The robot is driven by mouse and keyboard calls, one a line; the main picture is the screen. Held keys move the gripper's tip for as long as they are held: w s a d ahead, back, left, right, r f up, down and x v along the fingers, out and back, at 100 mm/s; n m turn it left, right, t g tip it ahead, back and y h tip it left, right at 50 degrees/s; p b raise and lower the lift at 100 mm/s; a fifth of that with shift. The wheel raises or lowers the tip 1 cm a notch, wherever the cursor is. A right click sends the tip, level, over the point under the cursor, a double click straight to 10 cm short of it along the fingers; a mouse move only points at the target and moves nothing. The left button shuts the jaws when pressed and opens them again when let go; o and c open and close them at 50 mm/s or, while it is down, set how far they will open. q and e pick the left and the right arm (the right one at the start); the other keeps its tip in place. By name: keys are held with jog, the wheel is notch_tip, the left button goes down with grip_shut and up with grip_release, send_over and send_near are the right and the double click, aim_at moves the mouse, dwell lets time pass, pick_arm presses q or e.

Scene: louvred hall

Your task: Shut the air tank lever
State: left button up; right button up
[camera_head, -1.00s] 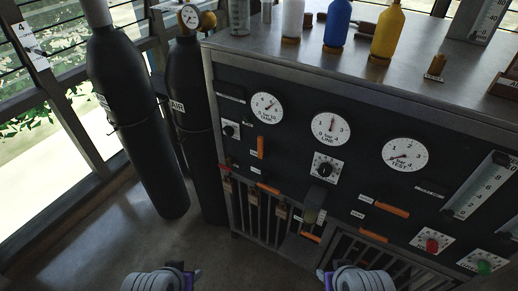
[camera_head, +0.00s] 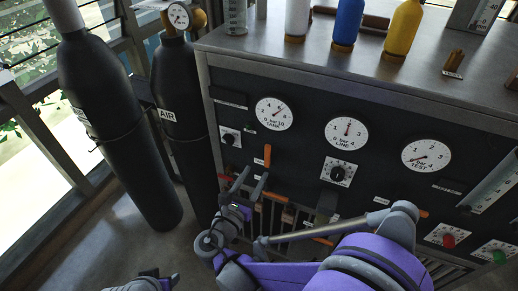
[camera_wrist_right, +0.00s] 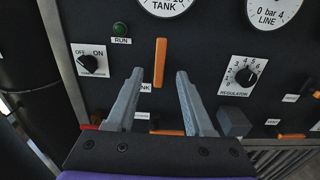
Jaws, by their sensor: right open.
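The air tank lever is an orange upright handle (camera_head: 267,155) on the dark panel, below the tank gauge (camera_head: 273,114). In the right wrist view the lever (camera_wrist_right: 160,62) stands vertical, and its label ending in "NK" is partly covered by a finger. My right gripper (camera_head: 250,180) is open in front of the panel, just below the lever in the head view. In the right wrist view its two fingers (camera_wrist_right: 159,75) spread to either side of the lever's lower part, with nothing held. Only a piece of my left arm shows at the bottom edge; its gripper is not visible.
A switch (camera_wrist_right: 92,65) lies left of the lever and a regulator knob (camera_wrist_right: 246,76) right of it. Horizontal orange handles sit lower. The black AIR cylinder (camera_head: 182,110) stands left of the cabinet. Bottles, including a blue one (camera_head: 346,22), stand on top.

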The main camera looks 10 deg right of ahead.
aim_at(267, 154)
jog(key=p+x, duration=0.1)
jog(key=x, duration=0.6)
jog(key=shift+w+d+r, duration=0.15)
jog(key=shift+w+d, duration=0.25)
jog(key=shift+w, duration=0.15)
jog(key=shift+w+d, duration=0.5)
jog(key=shift+w, duration=0.2)
grip_shut()
dwell(0.7)
